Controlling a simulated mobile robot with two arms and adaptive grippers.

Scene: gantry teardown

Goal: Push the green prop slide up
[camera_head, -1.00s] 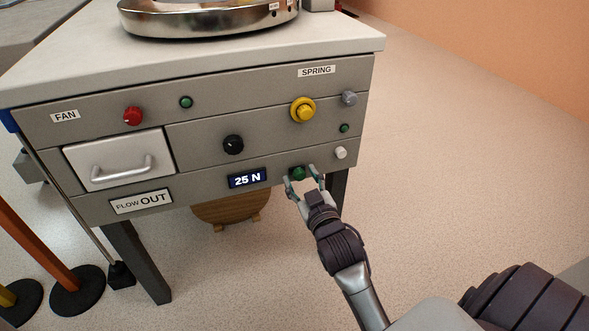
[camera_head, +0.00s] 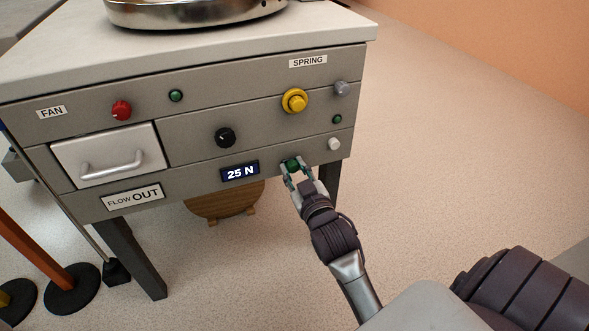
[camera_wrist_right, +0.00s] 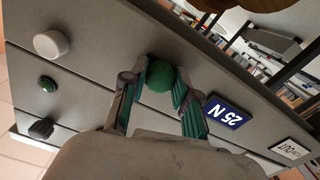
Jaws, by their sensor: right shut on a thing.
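The green prop slide shows as a round green knob (camera_head: 292,164) low on the front of the grey cabinet (camera_head: 190,140), right of the "25 N" display (camera_head: 240,173). My right gripper (camera_head: 296,169) reaches up to it from below, with a finger on each side of the knob. In the right wrist view the green knob (camera_wrist_right: 161,77) sits between the green-padded fingertips (camera_wrist_right: 163,85), and the jaws are closed on it. My left gripper is not in view.
The cabinet front also carries a white knob (camera_head: 334,144), a yellow button (camera_head: 294,101), a black knob (camera_head: 225,138), a red knob (camera_head: 121,110) and a drawer (camera_head: 108,155). A brown round wooden thing (camera_head: 225,202) is below. Floor at right is clear.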

